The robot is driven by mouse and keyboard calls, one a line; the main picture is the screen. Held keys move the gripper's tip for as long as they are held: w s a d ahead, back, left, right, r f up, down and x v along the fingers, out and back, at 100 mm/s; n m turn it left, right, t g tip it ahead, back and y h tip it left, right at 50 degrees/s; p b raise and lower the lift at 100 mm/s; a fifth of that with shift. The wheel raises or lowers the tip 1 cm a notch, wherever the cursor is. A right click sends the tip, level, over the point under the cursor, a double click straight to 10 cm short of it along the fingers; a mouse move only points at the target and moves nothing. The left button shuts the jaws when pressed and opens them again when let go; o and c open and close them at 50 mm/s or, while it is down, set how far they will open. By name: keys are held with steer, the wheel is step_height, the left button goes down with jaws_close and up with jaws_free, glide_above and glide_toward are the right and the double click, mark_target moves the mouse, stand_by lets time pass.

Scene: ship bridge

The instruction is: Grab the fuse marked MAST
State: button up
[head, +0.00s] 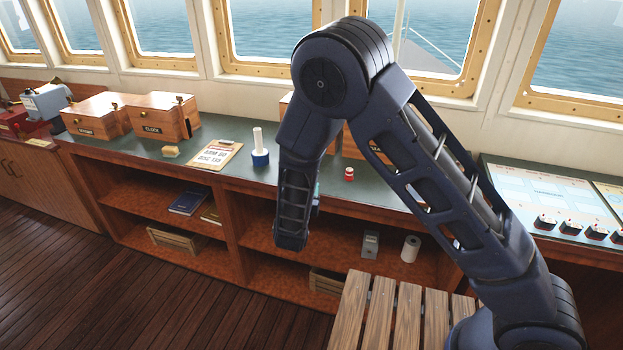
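I cannot read the word MAST anywhere, so no fuse is identified for certain. A small red piece with a pale top (349,175) stands on the green counter right of my forearm; its kind and any marking are too small to tell. My arm rises from the lower right, bends at the top and hangs down in front of the counter. My gripper is not visible; the forearm's lower end hides whatever is behind it. A small teal patch shows at the forearm's right edge.
Wooden boxes, one marked CLOCK (163,118), a clipboard (216,154) and a white cylinder on a blue base (259,158) stand on the counter (205,181). A control panel (547,196) is at right. A slatted wooden top (378,318) stands in front. Open floor lies left.

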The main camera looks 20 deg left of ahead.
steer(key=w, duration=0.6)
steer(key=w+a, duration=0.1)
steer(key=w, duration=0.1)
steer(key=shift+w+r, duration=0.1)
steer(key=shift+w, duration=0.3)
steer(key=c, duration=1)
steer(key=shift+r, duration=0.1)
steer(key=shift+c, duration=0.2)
